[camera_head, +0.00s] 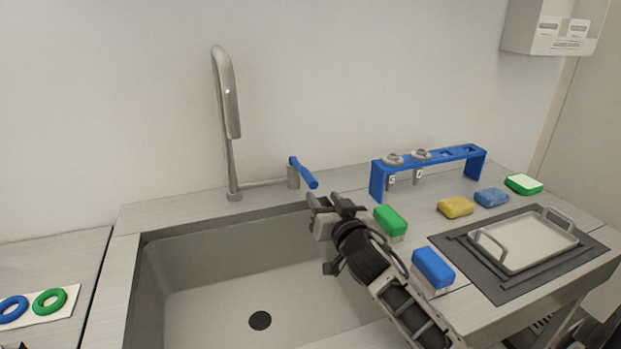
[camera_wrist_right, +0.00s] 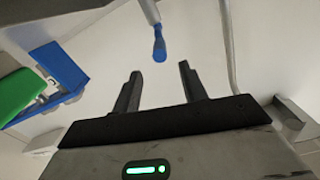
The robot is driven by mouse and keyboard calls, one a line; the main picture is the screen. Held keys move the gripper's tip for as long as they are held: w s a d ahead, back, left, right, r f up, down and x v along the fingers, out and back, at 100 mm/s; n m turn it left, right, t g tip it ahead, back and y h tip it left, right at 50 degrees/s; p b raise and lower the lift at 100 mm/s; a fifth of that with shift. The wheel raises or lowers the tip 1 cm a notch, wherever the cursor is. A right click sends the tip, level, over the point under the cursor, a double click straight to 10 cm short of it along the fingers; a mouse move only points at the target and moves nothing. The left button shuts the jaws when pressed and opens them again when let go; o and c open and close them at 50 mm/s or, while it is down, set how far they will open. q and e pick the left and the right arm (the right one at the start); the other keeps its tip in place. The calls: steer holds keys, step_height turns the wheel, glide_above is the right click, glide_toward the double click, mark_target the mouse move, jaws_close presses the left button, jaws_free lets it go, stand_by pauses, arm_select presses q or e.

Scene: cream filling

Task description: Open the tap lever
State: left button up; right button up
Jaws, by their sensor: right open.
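The tap (camera_head: 230,130) stands at the back of the sink, a tall metal spout joined by a bar to a short post. The blue tap lever (camera_head: 304,173) sits on that post and slants down to the right. My right gripper (camera_head: 332,203) is just below and in front of the lever, apart from it. In the right wrist view the lever (camera_wrist_right: 159,45) shows beyond the gap between the two open fingers (camera_wrist_right: 158,90), with nothing between them.
The sink basin (camera_head: 200,270) lies under my right arm. Right of it are a green sponge (camera_head: 390,220), a blue sponge (camera_head: 433,267), a blue rack (camera_head: 430,164) and a metal tray (camera_head: 525,243). Blue and green rings (camera_head: 49,302) lie at far left.

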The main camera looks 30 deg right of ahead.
mark_target(310, 180)
steer(key=x, duration=0.9)
steer(key=shift+w, duration=0.4)
jaws_close()
